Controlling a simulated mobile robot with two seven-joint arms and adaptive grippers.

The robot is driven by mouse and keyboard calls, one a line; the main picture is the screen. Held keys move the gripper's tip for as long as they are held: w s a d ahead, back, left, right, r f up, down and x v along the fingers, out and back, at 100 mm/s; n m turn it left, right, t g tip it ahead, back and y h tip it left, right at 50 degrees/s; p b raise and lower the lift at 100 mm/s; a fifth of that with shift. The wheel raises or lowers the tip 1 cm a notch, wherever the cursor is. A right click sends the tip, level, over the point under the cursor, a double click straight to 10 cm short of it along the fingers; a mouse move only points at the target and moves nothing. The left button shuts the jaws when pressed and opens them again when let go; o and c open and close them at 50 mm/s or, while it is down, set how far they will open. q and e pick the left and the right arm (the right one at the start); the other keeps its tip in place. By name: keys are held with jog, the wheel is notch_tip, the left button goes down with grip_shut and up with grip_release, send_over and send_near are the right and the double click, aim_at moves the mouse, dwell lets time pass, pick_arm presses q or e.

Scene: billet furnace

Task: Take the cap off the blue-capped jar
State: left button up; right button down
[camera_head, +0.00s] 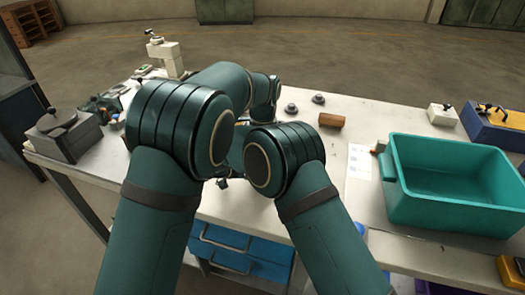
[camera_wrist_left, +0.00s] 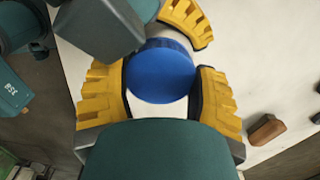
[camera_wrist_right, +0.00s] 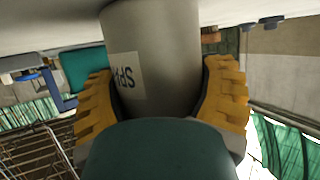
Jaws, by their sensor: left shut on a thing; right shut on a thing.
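The blue cap (camera_wrist_left: 160,72) lies between the yellow fingers of my left gripper (camera_wrist_left: 160,88), which is shut on it. A pale strip of the jar shows just past the cap, so the cap appears to be at the jar's end. The grey jar (camera_wrist_right: 155,55) has a white label with dark letters, upside down in the right wrist view. My right gripper (camera_wrist_right: 158,85) is shut around the jar's body. The jar's cap end is out of the right wrist view. In the head view my arms hide the jar and both grippers.
A teal bin (camera_head: 440,215) stands on the white table's right side. A brown block (camera_head: 331,120) and dark round pieces (camera_head: 291,108) lie behind my arms. A grey box (camera_head: 70,137) is at the left edge. Blue drawers (camera_head: 240,252) are under the table.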

pick_arm(q)
jog(key=n, duration=0.8)
jog(key=shift+n, duration=0.3)
jog(key=n, duration=0.3)
jog(key=shift+n, duration=0.4)
jog(key=n, duration=0.3)
jog(key=shift+n, duration=0.4)
jog(key=o, duration=1.2)
jog(key=shift+o, duration=0.2)
jog(key=shift+r, duration=0.1)
